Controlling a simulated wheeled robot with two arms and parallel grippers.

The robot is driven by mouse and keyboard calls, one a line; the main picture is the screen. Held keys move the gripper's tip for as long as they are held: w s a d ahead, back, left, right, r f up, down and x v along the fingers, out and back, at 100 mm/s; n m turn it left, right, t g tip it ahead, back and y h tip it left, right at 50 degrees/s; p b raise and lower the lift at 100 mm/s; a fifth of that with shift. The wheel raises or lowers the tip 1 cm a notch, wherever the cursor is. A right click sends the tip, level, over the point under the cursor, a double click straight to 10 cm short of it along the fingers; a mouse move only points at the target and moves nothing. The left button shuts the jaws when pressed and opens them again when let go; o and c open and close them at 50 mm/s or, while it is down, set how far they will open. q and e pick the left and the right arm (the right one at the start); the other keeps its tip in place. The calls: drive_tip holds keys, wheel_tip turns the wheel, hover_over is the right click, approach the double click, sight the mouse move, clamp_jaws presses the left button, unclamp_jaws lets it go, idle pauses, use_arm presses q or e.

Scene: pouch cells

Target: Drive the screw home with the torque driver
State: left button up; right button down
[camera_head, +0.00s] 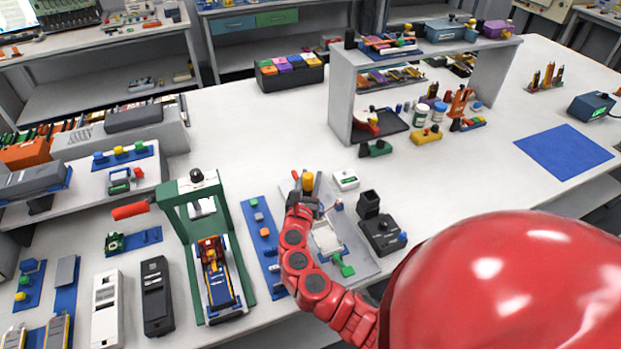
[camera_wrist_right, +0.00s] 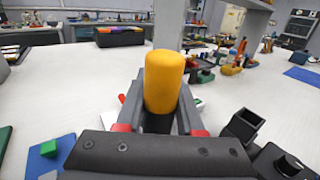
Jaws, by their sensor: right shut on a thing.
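The torque driver shows as a yellow-orange cylindrical handle (camera_head: 308,181), and it fills the middle of the right wrist view (camera_wrist_right: 165,80). It stands roughly upright in my right gripper (camera_head: 304,198), whose fingers close on it from both sides. The driver's lower end and tip are hidden by the gripper. The gripper is over the far left part of a grey work plate (camera_head: 362,268). A pale flat piece (camera_head: 326,238) lies on this plate, with a green part (camera_head: 343,266) at its near side. I cannot make out the screw. My left gripper is not in view.
A blue strip with small blocks (camera_head: 262,236) lies left of the plate, beside a green press frame (camera_head: 245,262). A grey shelf (camera_head: 341,105) stands behind. Free table lies between.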

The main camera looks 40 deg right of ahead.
drive_tip(key=shift+f+p, duration=0.4)
drive_tip(key=shift+p, duration=0.4)
idle(1.9)
drive_tip(key=shift+r+p, duration=0.8)
wheel_tip(320, 180, up, 6)
drive_tip(key=p, duration=0.5)
drive_tip(key=shift+f, duration=0.15)
drive_tip(key=shift+f, duration=0.1)
